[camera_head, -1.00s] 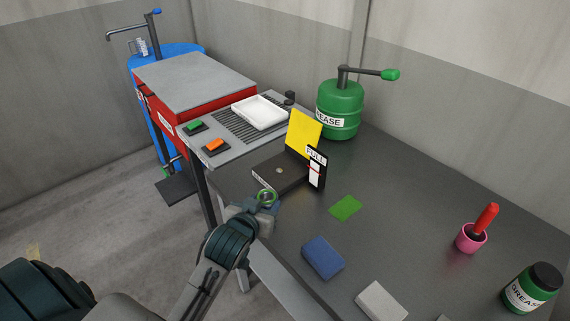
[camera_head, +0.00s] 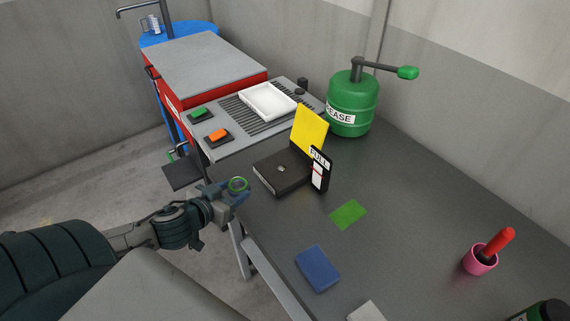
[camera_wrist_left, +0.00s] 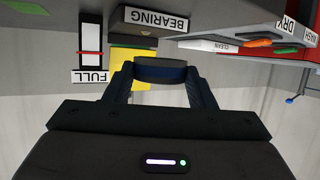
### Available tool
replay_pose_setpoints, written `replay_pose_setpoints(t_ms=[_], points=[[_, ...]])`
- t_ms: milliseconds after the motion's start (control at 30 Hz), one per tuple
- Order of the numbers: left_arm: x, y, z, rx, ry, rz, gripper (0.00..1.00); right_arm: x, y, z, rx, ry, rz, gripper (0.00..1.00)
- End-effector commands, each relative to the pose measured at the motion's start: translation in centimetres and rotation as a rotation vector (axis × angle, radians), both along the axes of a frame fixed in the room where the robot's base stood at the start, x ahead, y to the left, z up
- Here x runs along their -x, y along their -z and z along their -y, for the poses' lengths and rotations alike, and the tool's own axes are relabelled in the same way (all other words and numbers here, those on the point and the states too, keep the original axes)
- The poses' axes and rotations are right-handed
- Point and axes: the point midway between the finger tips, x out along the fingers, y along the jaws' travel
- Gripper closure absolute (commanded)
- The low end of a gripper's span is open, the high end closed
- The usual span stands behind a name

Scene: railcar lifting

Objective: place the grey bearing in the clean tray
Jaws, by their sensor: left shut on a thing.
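The gripper is at the table's left edge, to the left of the black BEARING box. In the left wrist view the dark bearing (camera_wrist_left: 162,70) sits between the two fingertips. The clean tray (camera_head: 268,101) is white, shallow and looks empty. It rests on the slotted grey bench top, farther back and apart from the gripper. Its CLEAN label (camera_wrist_left: 228,47) shows in the wrist view. My right gripper is out of view.
The black BEARING box (camera_head: 277,176) has a yellow panel (camera_head: 309,130) and a FULL gauge (camera_head: 320,170). Green (camera_head: 200,115) and orange (camera_head: 218,137) buttons lie left of the tray. A green grease pump (camera_head: 352,103) stands right of it. The red cabinet (camera_head: 205,75) is behind.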

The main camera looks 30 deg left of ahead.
Motion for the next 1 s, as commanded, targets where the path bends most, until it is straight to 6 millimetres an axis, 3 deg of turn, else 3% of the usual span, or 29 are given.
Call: replay_pose_setpoints(t_ms=[633, 767, 1000], points=[[0.6, 0.0, 0.2, 0.000, 0.048, 0.002, 0.81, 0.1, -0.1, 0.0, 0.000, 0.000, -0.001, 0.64], [-0.5, 0.3, 0.2, 0.001, 0.043, 0.007, 0.81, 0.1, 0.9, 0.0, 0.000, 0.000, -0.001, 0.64], [-4.2, 0.6, 0.8, 0.005, 0.041, 0.009, 0.81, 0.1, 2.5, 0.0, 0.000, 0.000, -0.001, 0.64]])
